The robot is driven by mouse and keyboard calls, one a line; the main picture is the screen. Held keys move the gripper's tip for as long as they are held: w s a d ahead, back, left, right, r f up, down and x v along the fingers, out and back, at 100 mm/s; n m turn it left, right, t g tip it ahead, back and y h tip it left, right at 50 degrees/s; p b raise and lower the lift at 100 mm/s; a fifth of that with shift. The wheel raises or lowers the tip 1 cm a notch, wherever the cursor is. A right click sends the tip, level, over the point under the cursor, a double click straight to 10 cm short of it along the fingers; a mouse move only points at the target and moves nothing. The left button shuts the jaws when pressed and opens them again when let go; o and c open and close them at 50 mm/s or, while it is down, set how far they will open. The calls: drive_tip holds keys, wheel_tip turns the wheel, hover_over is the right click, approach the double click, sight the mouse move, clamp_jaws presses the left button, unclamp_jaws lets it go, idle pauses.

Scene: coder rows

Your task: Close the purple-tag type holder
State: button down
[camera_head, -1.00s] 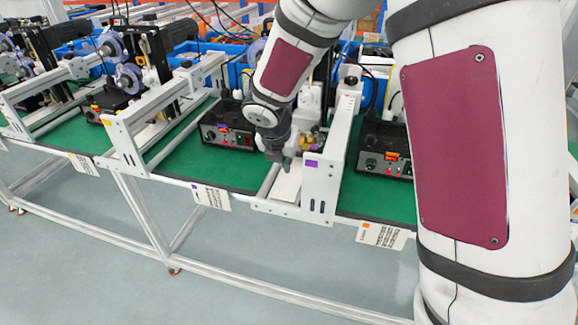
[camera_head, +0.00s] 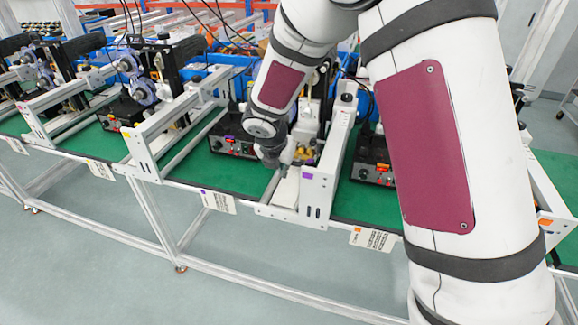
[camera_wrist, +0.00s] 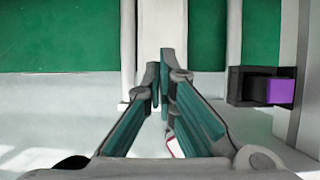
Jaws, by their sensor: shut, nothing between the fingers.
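In the wrist view a purple face (camera_wrist: 280,91) shows on a small black block (camera_wrist: 247,87) beside a white upright at right. I cannot tell whether this block is the type holder. Small brass-coloured parts (camera_head: 302,156) show behind my gripper. My gripper (camera_head: 284,171) points down over the white bed of this coder, left of the purple tag and apart from it. In the wrist view its fingers (camera_wrist: 164,62) are together and empty.
A black control box (camera_head: 236,140) stands left of my gripper, another (camera_head: 372,160) to the right. Similar coders (camera_head: 150,145) stand along the green bench at left. Floor in front is clear.

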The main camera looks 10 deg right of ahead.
sight(295, 163)
drive_tip(key=x, duration=0.9)
drive_tip(key=shift+f, duration=0.25)
drive_tip(key=w+d, duration=0.1)
drive_tip(key=w, duration=0.1)
drive_tip(key=shift+w+d+r, duration=0.35)
drive_tip(key=shift+w+d, duration=0.2)
drive_tip(key=shift+w, duration=0.25)
drive_tip(key=w+d+b, duration=0.2)
drive_tip(key=w, duration=0.1)
drive_tip(key=shift+w+f, duration=0.1)
drive_tip(key=shift+w, duration=0.05)
drive_tip(key=shift+w+d+b, duration=0.2)
drive_tip(key=shift+w+b, duration=0.1)
drive_tip(key=shift+w, duration=0.1)
drive_tip(key=shift+r, duration=0.25)
